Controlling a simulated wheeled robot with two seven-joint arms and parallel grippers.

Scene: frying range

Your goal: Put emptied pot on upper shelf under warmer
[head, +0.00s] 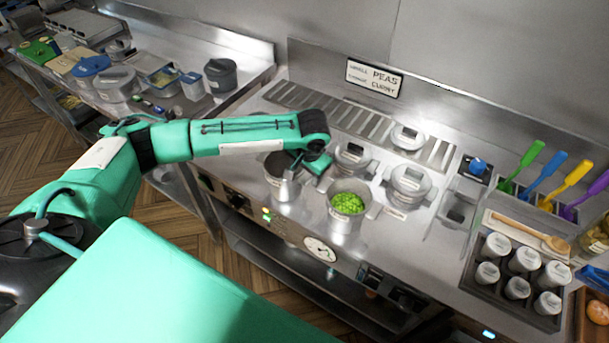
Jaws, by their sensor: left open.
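A steel pot (283,189) with a dark, seemingly empty inside sits in the left front well of the warmer (255,212). My left gripper (299,168) is open at the right side of this pot's rim. Its fingers are small and partly hidden, so I cannot tell whether they touch or straddle the rim. A second pot (343,222) full of green peas sits to its right. Under the warmer, a steel shelf (290,266) shows through the open front; its inner part is hidden. My right gripper is out of view.
Lidded pots (409,185) stand behind and right of the peas pot. A rack of white-lidded containers (520,280) and colored spatulas (567,184) are at the right. A side counter (150,75) with pots and boxes is at the left.

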